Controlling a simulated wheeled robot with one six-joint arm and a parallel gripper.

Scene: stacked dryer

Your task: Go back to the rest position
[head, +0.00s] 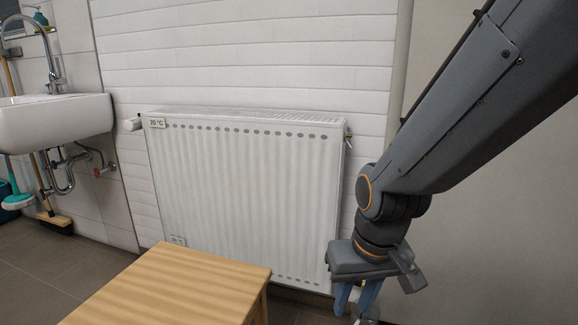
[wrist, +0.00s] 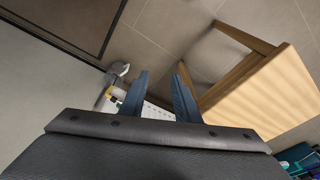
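My gripper (head: 356,302) hangs at the end of my dark grey arm on the right of the head view, pointing down, in front of the right end of the radiator and right of the wooden table. In the wrist view its two blue fingers (wrist: 160,82) stand apart with a clear gap and nothing held between them. The gripper is open and empty. The fingertips are near the bottom edge of the head view.
A white radiator (head: 245,190) is on the tiled wall. A wooden table (head: 180,287) stands close to the left of my gripper; it also shows in the wrist view (wrist: 265,98). A sink (head: 55,122) and a broom (head: 55,222) are at far left.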

